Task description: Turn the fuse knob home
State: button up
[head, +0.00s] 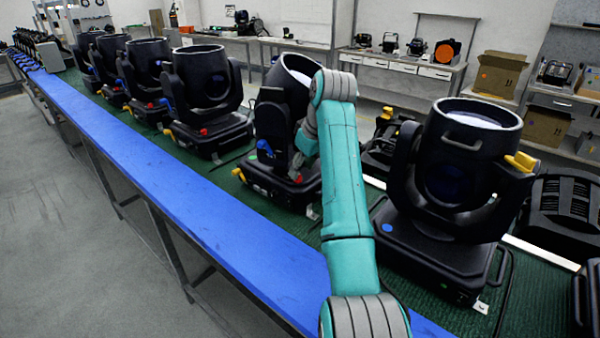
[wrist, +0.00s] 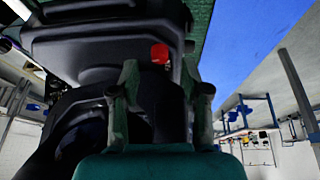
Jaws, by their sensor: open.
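The red knob (wrist: 159,54) shows in the wrist view on the dark base of a black lamp. It lies between the lines of my two fingers, a little beyond their tips, with no contact visible. My gripper (wrist: 158,78) is open and empty, its green fingers apart on either side. In the head view my arm reaches to the middle black lamp (head: 272,118), whose base carries a small red knob (head: 296,178). My fingers are hard to make out there, partly hidden by the arm. How far the knob is turned cannot be told.
More black lamps stand in a row on the green bench top, one at the right (head: 455,180) close to my arm and one at the left (head: 205,95). The blue bench edge (head: 190,215) runs along the front. The grey floor (head: 70,240) at left is clear.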

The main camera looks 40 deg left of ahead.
jog(key=shift+x, duration=1.45)
grip_shut()
jog(key=shift+w+n+g, duration=0.15)
jog(key=shift+n+g, duration=0.45)
jog(key=shift+n, duration=0.85)
jog(key=shift+w+n+g, duration=0.1)
jog(key=shift+n+g, duration=0.5)
jog(key=shift+n, duration=0.85)
